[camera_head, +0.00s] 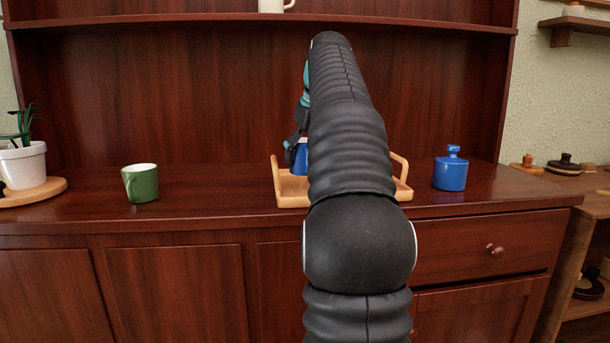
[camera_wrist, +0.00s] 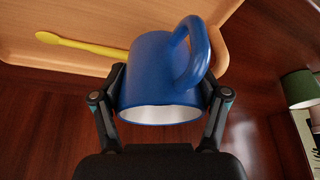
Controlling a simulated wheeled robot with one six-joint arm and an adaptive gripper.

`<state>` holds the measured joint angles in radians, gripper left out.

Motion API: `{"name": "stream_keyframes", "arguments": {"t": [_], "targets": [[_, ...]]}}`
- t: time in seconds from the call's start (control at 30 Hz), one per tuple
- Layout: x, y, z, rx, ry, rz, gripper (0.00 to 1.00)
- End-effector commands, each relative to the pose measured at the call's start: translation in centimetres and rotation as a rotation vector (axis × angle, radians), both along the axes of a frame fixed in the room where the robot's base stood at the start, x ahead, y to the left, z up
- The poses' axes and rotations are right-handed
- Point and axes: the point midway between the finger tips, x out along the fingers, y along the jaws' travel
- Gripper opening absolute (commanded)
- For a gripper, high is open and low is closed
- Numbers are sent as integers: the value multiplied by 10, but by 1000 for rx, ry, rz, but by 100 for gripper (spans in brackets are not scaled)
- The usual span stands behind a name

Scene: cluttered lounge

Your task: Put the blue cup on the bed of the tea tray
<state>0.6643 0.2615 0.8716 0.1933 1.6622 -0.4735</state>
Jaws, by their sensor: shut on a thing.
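The blue cup (camera_wrist: 155,75) is between the two fingers of my gripper (camera_wrist: 160,108), which is shut on it. Its pale inside faces the wrist camera and its handle points up and right in that view. In the head view a small part of the blue cup (camera_head: 301,158) shows beside my arm, in line with the tea tray (camera_head: 291,199). My arm hides most of the tray and gripper. In the wrist view the wooden tea tray (camera_wrist: 70,25) lies beyond the cup, which overlaps its edge. I cannot tell whether they touch.
A yellow spoon (camera_wrist: 80,45) lies on the tray. A green mug (camera_head: 140,184) stands to the left and a lidded blue pot (camera_head: 451,171) to the right. A potted plant (camera_head: 22,165) sits at far left. The cabinet top between plant and mug is clear.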

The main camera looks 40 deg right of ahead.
Motion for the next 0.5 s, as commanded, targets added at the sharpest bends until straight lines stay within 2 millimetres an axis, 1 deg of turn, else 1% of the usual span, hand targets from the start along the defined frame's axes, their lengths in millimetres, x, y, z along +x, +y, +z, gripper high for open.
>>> {"name": "stream_keyframes", "arguments": {"t": [0.07,0.2,0.3,0.4,0.5], "targets": [[2,1,-4,-1,-1,1,29],[2,1,-25,0,0,1,29],[2,1,-36,0,0,1,29],[2,1,-41,-1,-1,1,29],[2,1,-41,-1,-1,1,29]]}}
